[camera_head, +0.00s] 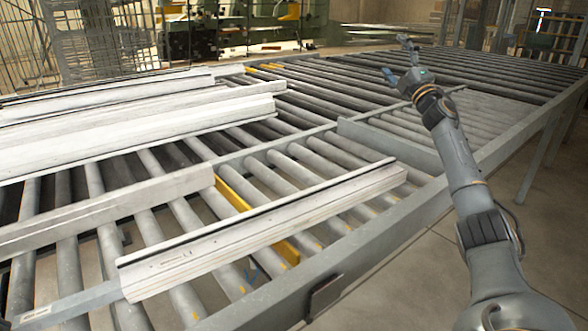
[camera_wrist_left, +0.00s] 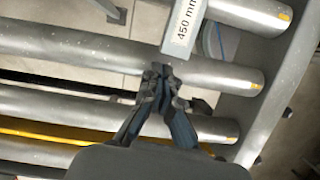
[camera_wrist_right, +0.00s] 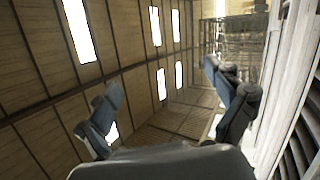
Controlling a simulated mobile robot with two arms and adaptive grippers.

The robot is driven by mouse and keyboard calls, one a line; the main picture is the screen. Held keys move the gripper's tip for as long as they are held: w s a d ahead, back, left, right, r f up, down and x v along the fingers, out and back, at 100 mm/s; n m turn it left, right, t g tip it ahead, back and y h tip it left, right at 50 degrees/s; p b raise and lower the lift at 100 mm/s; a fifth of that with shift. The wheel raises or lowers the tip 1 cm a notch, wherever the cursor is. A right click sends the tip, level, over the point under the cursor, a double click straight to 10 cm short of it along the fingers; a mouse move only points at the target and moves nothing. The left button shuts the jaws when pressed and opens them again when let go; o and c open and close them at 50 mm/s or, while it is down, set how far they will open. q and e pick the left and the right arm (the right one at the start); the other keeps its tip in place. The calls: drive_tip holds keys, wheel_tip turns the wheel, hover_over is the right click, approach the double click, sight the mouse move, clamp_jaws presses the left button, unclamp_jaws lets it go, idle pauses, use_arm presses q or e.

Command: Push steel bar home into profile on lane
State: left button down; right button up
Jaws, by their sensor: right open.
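The white profile (camera_head: 260,230) lies diagonally across the rollers, with a dark slot along its top. The grey steel bar (camera_head: 85,302) sticks out of the profile's near-left end and carries a small label. In the left wrist view the bar's end (camera_wrist_left: 183,40) shows with a "450 mm" label. My left gripper (camera_wrist_left: 163,72) has its fingers together right at that end; I cannot tell whether they touch it. It is outside the head view. My right gripper (camera_head: 402,76) is open and empty, raised over the far rollers; its spread fingers also show in the right wrist view (camera_wrist_right: 160,80).
Several long white profiles (camera_head: 130,118) lie at the upper left. Another grey-white length (camera_head: 110,205) lies behind the lane's profile. Yellow strips (camera_head: 232,195) sit between rollers. A grey side rail (camera_head: 400,235) edges the bench. The far-right rollers are clear.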

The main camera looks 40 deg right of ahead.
drive_tip(key=w+a+f+n+g+y, duration=0.15)
drive_tip(key=w+a+n+y, duration=0.25)
drive_tip(key=a+n+y, duration=0.5)
drive_tip(key=w+a+n+g+y, duration=0.2)
drive_tip(key=w+a+n+y, duration=0.25)
drive_tip(key=a+n, duration=0.4)
drive_tip(key=a+f+n+g+y, duration=0.2)
drive_tip(key=a+f+n+g, duration=0.3)
drive_tip(key=a, duration=0.4)
drive_tip(key=a+f+n+g+y, duration=0.1)
drive_tip(key=a+f+n+g, duration=0.4)
drive_tip(key=a, duration=0.5)
drive_tip(key=n+g+h, duration=1)
hover_over(294, 210)
wheel_tip(294, 210, down, 10)
drive_tip(key=shift+t, duration=0.25)
wheel_tip(294, 210, down, 12)
drive_tip(key=shift+f, duration=0.1)
drive_tip(key=shift+c, duration=0.3)
